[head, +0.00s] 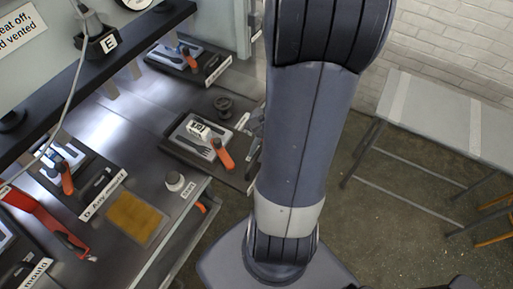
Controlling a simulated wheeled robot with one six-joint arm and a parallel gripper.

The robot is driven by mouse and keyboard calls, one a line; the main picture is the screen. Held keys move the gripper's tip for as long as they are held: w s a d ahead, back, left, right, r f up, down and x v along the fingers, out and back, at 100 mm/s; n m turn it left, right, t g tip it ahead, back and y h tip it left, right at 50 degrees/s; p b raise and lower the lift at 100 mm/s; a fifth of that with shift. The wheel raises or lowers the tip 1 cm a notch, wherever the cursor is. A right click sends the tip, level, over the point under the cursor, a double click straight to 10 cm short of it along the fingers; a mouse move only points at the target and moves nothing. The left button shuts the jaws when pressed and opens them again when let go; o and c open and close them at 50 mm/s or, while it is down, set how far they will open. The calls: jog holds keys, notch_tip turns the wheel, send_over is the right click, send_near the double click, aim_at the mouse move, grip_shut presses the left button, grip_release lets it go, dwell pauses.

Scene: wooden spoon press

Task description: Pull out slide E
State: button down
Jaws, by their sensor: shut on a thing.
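A dark slide (184,146) with a pale plate and dark spoon-shaped hollows lies in the middle of the bench. It sits farther out toward the right than the slides on either side; I take it for slide E, but its own label is not readable. A small white block with a dark mark (198,128) and an orange-handled tool (222,153) are on it. An E sign (110,43) is on the press beam, up and to the left. My gripper (256,128) is at the slide's right end, shut on its front part; my arm hides most of it.
Another slide (173,55) lies at the back, and slide D (75,178) at the left.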

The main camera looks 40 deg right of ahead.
jog(key=shift+s, duration=0.1)
jog(key=c, duration=1.4)
grip_release()
jog(key=shift+s+d, duration=0.1)
jog(key=v, duration=1)
jog(key=shift+d+r, duration=0.2)
jog(key=shift+r, duration=0.15)
jog(key=x, duration=1)
jog(key=shift+a+f, duration=0.15)
jog(key=shift+f, duration=0.05)
jog(key=shift+w+a+f, duration=0.2)
jog(key=shift+w+a, duration=0.15)
jog(key=shift+w, duration=0.4)
